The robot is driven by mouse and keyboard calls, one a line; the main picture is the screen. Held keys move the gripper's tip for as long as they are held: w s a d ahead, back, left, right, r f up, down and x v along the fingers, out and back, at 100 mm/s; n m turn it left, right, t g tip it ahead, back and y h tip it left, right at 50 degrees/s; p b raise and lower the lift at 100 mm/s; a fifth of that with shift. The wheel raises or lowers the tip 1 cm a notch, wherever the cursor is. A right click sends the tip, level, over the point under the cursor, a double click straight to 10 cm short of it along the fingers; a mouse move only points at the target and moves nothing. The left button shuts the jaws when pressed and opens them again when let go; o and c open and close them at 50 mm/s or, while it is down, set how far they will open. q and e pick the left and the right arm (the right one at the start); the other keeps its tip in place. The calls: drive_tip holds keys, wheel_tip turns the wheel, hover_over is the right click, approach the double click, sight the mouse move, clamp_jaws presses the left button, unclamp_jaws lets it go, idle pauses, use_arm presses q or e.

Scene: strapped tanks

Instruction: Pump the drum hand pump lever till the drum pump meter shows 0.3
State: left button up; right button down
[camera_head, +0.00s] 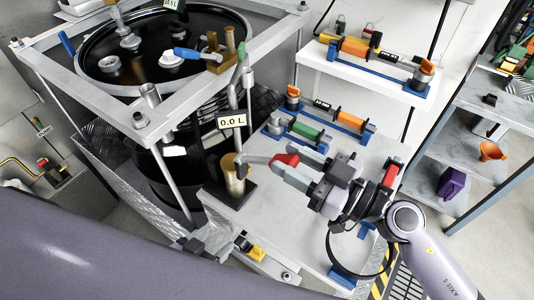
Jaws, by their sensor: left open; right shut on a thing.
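The drum pump meter (231,121) is a small white display reading 0.0 L. Below it, the brass-coloured drum hand pump (234,176) stands on a black base. Its grey lever (257,160) sticks out to the right, roughly level, and ends in a red grip (285,160). My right gripper (291,167) comes in from the right and is shut on the red grip. My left gripper (195,241) is low in the view, below and left of the pump, partly hidden by my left arm. It is open and apart from the pump.
A large black drum (100,45) stands in a grey metal frame (190,102) at the left. A second display (172,4) is cut off at the top. Orange and green tools on blue holders (345,118) lie right of the pump. Shelves (478,133) stand at the far right.

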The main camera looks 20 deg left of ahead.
drive_tip(key=shift+s+d+f+b, duration=0.1)
drive_tip(key=shift+d+f+b, duration=0.25)
drive_tip(key=shift+f, duration=0.45)
drive_tip(key=shift+s+d+f+b, duration=0.2)
drive_tip(key=shift+f+b, duration=0.25)
drive_tip(key=shift+f, duration=0.3)
drive_tip(key=shift+s+d+f+b, duration=0.1)
drive_tip(key=shift+d+f+b, duration=0.3)
drive_tip(key=shift+f, duration=0.4)
drive_tip(key=r+p, duration=0.1)
drive_tip(key=a+r+p, duration=0.1)
drive_tip(key=p, duration=0.1)
drive_tip(key=shift+w+a+r+p, duration=0.15)
drive_tip(key=shift+w+r+p, duration=0.1)
drive_tip(key=shift+r+p, duration=0.15)
drive_tip(key=shift+r, duration=0.1)
